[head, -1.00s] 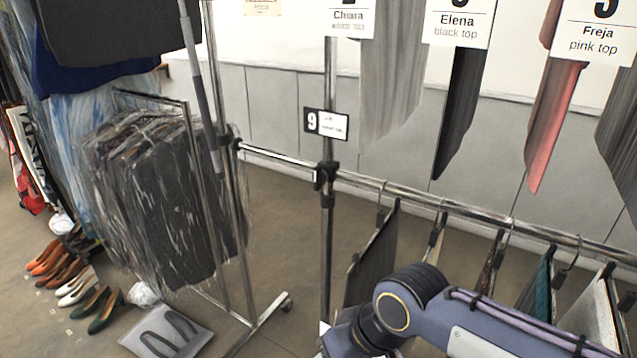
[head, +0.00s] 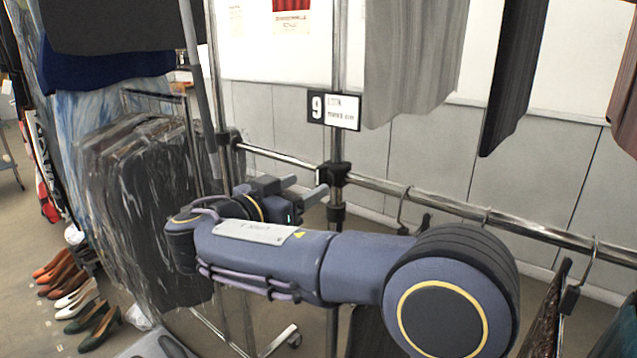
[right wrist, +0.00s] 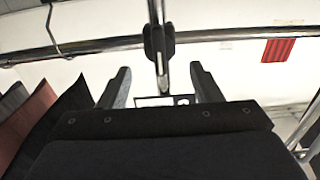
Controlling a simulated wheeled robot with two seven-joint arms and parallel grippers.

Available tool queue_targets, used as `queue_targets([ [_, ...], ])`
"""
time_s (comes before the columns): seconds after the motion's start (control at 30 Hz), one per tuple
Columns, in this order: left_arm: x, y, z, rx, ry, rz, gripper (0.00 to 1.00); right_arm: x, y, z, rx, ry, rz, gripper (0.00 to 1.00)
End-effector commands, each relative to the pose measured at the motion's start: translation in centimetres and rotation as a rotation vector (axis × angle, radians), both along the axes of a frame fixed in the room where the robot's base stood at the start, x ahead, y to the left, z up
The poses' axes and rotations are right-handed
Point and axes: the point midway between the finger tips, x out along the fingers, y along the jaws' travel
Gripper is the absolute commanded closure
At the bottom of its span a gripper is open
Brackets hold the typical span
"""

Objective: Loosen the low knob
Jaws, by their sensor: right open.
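The low knob appears to be part of the black clamp (head: 335,174) where the chrome upright meets the low rail, below the number 9 card. The knob itself is hard to tell from the clamp body. My right gripper (head: 302,189) is open, its two dark fingers pointing right towards the clamp, slightly left of and below it in the head view. In the right wrist view, which looks upside down, the clamp (right wrist: 159,43) shows beyond the open right gripper (right wrist: 160,72), roughly centred between the fingers. Nothing is between the jaws. My left gripper is not in view.
The low rail (head: 460,207) runs right, with hangers on it. Grey and black garments (head: 412,60) hang above. Another black clamp (head: 222,140) sits on the left upright. Plastic-covered clothes (head: 135,210) hang behind my right forearm. Shoes (head: 75,298) stand at lower left.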

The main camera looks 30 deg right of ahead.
Motion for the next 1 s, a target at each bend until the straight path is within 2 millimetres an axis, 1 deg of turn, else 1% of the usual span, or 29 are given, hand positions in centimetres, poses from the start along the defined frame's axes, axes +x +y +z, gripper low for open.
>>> queue_targets([
  [0.03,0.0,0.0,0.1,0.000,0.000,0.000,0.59,0.3,-0.9,0.1,0.001,0.000,-0.003,0.42],
  [0.1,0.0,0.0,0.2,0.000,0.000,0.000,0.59,0.7,-2.0,0.0,0.001,0.002,-0.003,0.42],
  [0.23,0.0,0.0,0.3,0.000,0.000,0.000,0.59,1.3,-3.4,0.0,0.002,0.003,-0.002,0.42],
  [0.4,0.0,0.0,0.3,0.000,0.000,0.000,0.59,1.7,-4.2,0.0,0.002,0.004,0.001,0.42],
  [0.63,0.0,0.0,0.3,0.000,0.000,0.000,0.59,1.7,-4.2,-0.1,0.002,0.004,0.001,0.42],
  [0.9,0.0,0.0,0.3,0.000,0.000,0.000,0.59,1.7,-4.2,-0.1,0.001,0.005,0.001,0.77],
  [0.97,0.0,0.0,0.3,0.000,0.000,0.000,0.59,1.7,-4.2,-0.1,0.001,0.005,0.001,0.85],
  [1.0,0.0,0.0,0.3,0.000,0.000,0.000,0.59,1.7,-4.2,-0.1,0.001,0.005,0.001,0.85],
])
